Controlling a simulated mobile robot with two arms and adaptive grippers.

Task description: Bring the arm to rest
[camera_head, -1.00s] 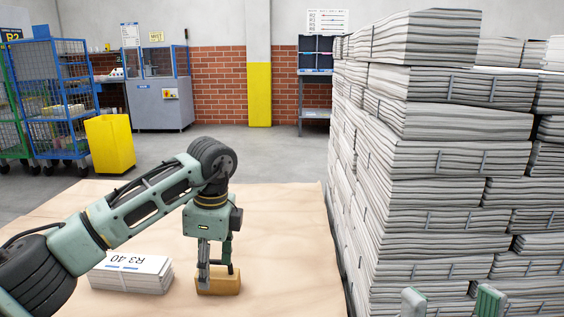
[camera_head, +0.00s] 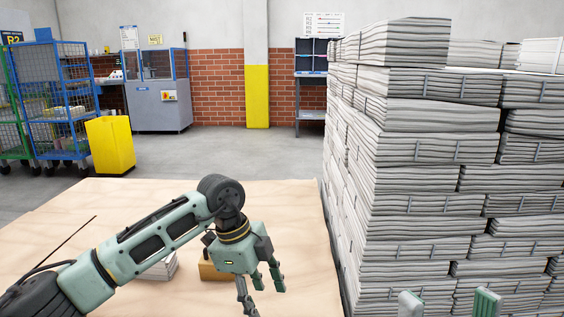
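My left arm comes in from the left over a light wooden board. Its gripper (camera_head: 262,292) is open and empty, with fingers spread and pointing down, in front of and right of a tan block (camera_head: 210,271). The block stands on the board, partly hidden behind the gripper and wrist. A white newspaper bundle (camera_head: 165,269) lies to the left of the block, mostly hidden behind my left arm. My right gripper (camera_head: 448,303) shows only as two green fingertips at the bottom edge, apart from each other, with nothing visible between them.
A tall stack of newspaper bundles (camera_head: 420,150) fills the right side, close to the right gripper. The wooden board (camera_head: 290,210) is clear behind the arm. A yellow bin (camera_head: 110,146), blue cage trolley (camera_head: 60,100) and grey machine (camera_head: 158,105) stand farther back.

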